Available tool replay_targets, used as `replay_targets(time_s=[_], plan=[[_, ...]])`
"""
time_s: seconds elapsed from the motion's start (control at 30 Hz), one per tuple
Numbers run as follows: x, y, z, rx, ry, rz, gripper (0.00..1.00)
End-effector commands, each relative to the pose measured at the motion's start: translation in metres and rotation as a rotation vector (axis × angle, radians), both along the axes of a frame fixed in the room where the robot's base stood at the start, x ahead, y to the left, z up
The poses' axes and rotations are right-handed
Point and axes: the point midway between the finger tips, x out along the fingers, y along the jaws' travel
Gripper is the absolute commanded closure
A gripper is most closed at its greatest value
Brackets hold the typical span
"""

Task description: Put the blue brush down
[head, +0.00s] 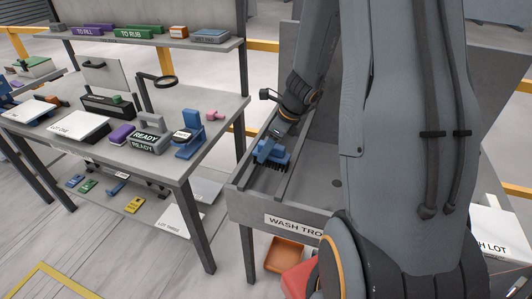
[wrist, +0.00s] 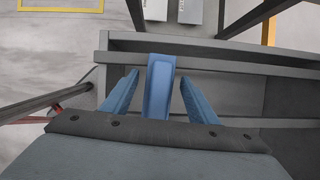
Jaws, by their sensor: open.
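The blue brush (head: 276,153) lies in the grey wash trough (head: 247,186), its dark bristles down near the left wall. In the wrist view the blue handle of the brush (wrist: 158,85) stands between my fingers. My gripper (wrist: 158,92) is open, with a gap on each side of the handle. In the head view my gripper (head: 264,147) is down at the brush and my arm partly hides the trough. Whether the bristles rest fully on the trough floor is hard to see.
A shelf with labelled blocks is behind. An orange tray (head: 285,254) sits below the trough. The trough's right floor is clear.

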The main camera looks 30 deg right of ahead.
Motion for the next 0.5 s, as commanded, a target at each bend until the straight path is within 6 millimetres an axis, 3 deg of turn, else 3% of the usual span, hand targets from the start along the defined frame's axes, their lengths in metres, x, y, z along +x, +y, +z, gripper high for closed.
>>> replay_targets(time_s=[0.3,0.5], plan=[[-0.01,-0.013,0.039,0.0,-0.003,0.0,0.46],[-0.019,-0.007,0.048,-0.031,-0.008,0.083,0.46]])
